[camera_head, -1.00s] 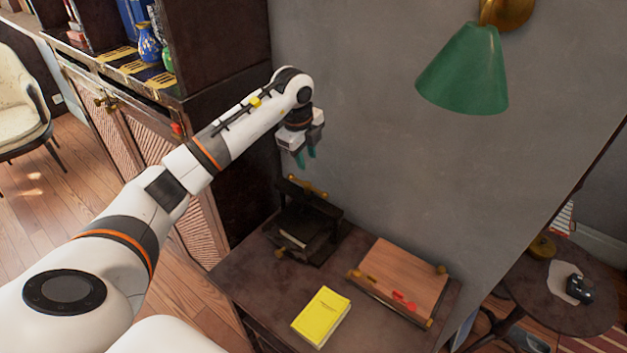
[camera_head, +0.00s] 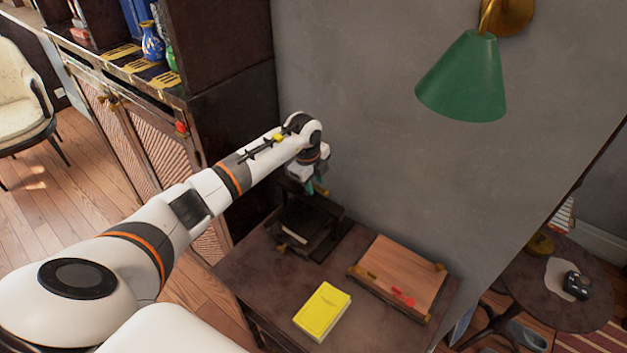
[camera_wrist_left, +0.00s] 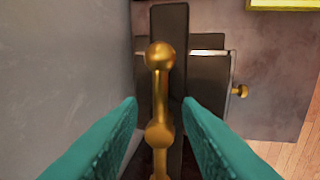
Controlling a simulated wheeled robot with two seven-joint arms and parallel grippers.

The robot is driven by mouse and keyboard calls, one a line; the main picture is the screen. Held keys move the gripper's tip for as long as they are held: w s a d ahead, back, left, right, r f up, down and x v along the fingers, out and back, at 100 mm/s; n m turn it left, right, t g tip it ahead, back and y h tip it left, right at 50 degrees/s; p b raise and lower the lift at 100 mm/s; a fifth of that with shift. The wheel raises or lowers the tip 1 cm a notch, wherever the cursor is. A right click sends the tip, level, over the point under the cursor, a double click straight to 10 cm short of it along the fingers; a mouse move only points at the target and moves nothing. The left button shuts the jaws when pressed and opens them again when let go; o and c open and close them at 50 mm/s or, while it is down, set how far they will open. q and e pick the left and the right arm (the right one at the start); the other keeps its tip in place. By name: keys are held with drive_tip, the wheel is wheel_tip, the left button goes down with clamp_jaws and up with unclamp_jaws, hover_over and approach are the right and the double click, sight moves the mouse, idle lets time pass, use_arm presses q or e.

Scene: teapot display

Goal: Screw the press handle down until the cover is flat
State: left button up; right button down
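The black book press (camera_head: 308,228) stands at the back left of the small table. Its brass press handle (camera_wrist_left: 160,95), a bar with round knobs, lies between the two green fingers of my left gripper (camera_wrist_left: 160,112) in the left wrist view. The fingers are apart, with a gap on each side of the handle. In the head view my left gripper (camera_head: 313,188) is just above the press and hides most of the handle. Below the handle in the wrist view are the dark press frame and a pale strip (camera_wrist_left: 208,42). My right gripper is not in view.
A yellow book (camera_head: 322,311) and a wooden board (camera_head: 403,275) with red pieces lie on the table (camera_head: 262,284) to the right of the press. The grey wall (camera_head: 360,130) rises close behind the press. A dark cabinet stands left.

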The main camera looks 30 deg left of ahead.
use_arm(q)
clamp_jaws()
